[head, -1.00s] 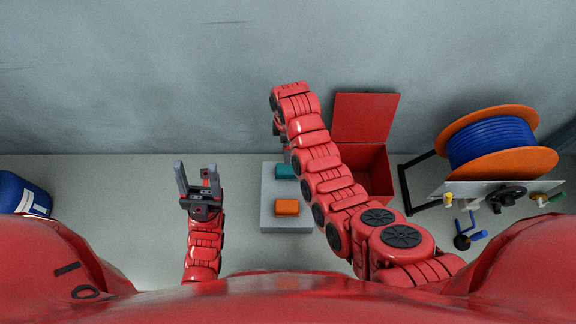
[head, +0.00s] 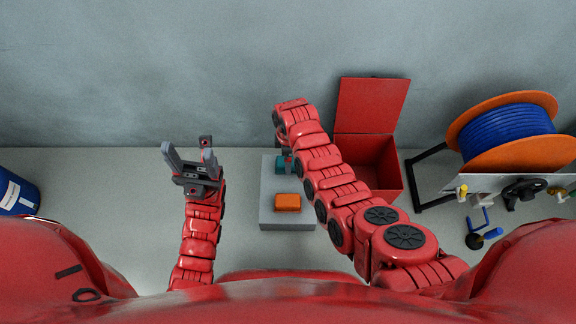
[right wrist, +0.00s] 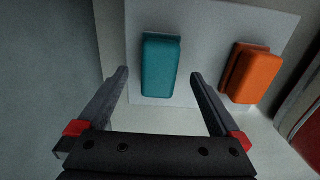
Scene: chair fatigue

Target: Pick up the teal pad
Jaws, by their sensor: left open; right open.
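The teal pad (right wrist: 161,66) lies on a light grey block (right wrist: 205,18), between and just beyond my right gripper's open fingers in the right wrist view. My right gripper (right wrist: 160,78) is open and empty, with a finger on each side of the pad in the picture. In the head view the teal pad (head: 282,168) shows only partly beside my right arm. An orange pad (head: 287,202) lies on the same block, nearer to me. It also shows in the right wrist view (right wrist: 254,75), right of the teal pad. My left gripper (head: 188,154) is open and empty, left of the block.
An open red box (head: 391,165) stands right of the block, behind my right arm. A blue cable reel (head: 508,138) with orange flanges stands on a frame at the right. A blue container (head: 16,194) is at the far left. The floor around my left gripper is clear.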

